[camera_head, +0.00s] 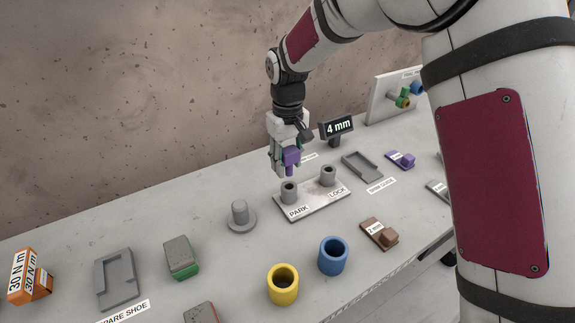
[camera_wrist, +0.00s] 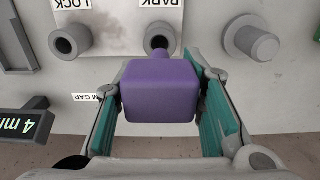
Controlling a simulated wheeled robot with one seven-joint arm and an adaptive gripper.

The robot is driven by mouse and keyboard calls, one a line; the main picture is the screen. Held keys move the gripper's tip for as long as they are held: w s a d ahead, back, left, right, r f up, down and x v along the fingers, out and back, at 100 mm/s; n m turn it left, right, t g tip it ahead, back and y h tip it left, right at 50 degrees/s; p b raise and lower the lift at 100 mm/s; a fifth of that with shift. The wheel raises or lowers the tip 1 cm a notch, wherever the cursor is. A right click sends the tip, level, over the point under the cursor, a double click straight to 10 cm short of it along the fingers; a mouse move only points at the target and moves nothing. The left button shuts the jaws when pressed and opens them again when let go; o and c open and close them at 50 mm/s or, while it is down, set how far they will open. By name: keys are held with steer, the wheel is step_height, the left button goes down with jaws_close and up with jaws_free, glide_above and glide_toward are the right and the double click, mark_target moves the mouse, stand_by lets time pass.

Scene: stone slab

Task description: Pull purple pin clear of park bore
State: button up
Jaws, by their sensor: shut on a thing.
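My gripper (camera_head: 284,158) is shut on the purple pin (camera_head: 291,158), with teal finger pads on either side of its block-shaped head. The pin points down and its short shank shows below the head. In the wrist view the purple head (camera_wrist: 158,92) fills the space between the pads. The PARK bore (camera_head: 289,188) is a grey round socket just below the pin. Its dark opening also shows in the wrist view (camera_wrist: 158,40), beyond the pin's tip. The tip looks apart from the socket, a small gap above it. The LOCK bore (camera_head: 328,173) stands empty to the right.
A grey peg on a round base (camera_head: 240,216) stands left of the bore plate. A yellow ring (camera_head: 283,285) and a blue ring (camera_head: 333,256) stand in front. A 4 mm display (camera_head: 337,127) and a grey tray (camera_head: 362,167) are behind and right.

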mark_target(288, 148)
steer(key=shift+r+p, duration=0.4)
steer(key=shift+r, duration=1.3)
